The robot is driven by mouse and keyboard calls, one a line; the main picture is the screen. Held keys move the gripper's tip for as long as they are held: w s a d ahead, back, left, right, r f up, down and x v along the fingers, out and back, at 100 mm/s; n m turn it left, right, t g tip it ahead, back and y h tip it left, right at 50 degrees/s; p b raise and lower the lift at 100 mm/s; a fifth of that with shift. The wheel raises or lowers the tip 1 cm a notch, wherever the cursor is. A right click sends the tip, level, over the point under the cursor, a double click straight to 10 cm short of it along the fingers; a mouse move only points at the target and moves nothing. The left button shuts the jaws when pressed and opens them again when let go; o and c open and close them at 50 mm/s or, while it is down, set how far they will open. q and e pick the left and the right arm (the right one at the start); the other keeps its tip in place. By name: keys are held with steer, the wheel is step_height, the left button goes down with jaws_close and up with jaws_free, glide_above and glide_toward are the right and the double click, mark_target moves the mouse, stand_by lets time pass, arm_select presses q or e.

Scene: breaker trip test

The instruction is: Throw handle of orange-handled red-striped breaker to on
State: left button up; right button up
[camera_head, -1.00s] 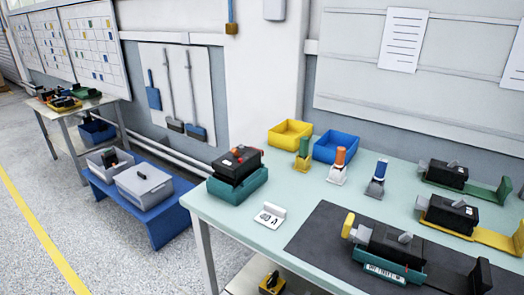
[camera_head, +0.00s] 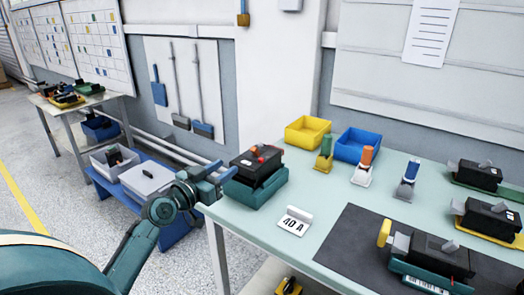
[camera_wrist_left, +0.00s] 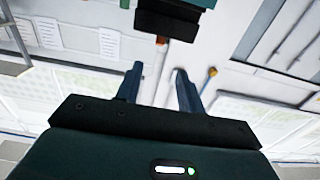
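A black breaker (camera_head: 428,254) with a grey lever sits in a teal holder on the dark mat (camera_head: 350,240); no stripe can be read. Two more black breakers, one at the right edge (camera_head: 490,218) and one behind it (camera_head: 478,176), also show grey levers. An upright orange-handled piece (camera_head: 365,160) stands on a pale base. My left gripper (camera_head: 215,178) is at the table's left edge, beside a black unit (camera_head: 256,163) with red and orange knobs. In the wrist view its fingers (camera_wrist_left: 160,88) are apart and empty.
A green-handled piece (camera_head: 324,153) and a blue-handled piece (camera_head: 406,180) flank the orange one. Yellow (camera_head: 307,133) and blue (camera_head: 357,147) bins stand behind. A "40 A" card (camera_head: 294,222) lies in front. The pale tabletop between them is clear.

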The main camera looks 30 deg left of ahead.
mark_target(253, 150)
arm_select(q)
steer(key=w, duration=0.8)
steer(key=w+d+p, duration=0.1)
steer(key=w, duration=0.3)
steer(key=shift+w, duration=0.2)
jaws_close()
